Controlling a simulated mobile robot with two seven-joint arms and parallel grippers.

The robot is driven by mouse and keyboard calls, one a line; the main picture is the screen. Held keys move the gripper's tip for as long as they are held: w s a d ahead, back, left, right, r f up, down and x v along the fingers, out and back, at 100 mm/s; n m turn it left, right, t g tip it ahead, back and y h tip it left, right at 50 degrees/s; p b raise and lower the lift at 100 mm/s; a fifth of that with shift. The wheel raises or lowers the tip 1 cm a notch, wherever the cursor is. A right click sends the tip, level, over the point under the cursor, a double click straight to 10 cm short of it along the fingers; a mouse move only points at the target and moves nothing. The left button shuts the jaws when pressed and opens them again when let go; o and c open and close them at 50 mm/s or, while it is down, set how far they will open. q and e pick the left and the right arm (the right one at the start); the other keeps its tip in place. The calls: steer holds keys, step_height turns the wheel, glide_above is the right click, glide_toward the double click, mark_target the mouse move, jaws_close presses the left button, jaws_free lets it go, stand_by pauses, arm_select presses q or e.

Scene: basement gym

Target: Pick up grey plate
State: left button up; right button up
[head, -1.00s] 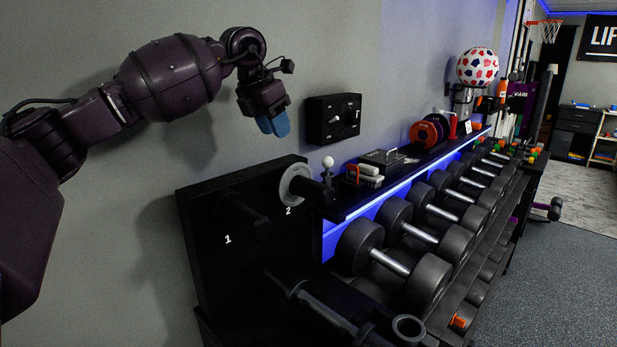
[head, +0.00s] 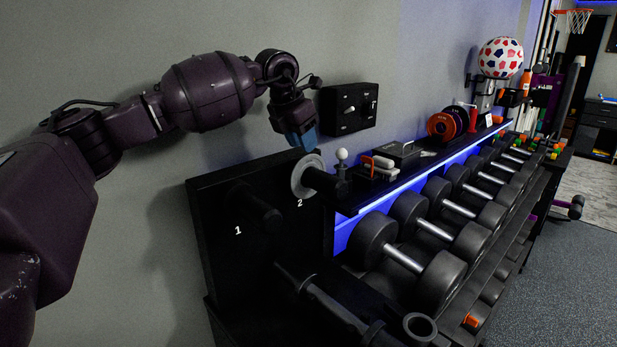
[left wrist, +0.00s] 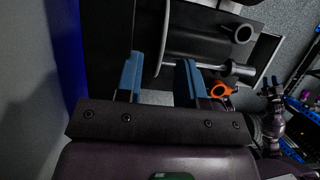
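I cannot tell from these views whether the fingers straddle the plate.
The black rack board (head: 222,215) has an empty peg marked 1 (head: 257,205). A black switch box (head: 348,108) is on the wall behind the gripper. A white-knobbed item (head: 341,156) stands right of the plate. Dumbbells (head: 405,255) fill the rack at right.

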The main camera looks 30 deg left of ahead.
arm_select(q)
steer(key=x, duration=0.3)
steer(key=shift+w+d+f, duration=0.1)
steer(key=shift+f, duration=0.1)
steer(key=shift+c, duration=0.4)
jaws_close()
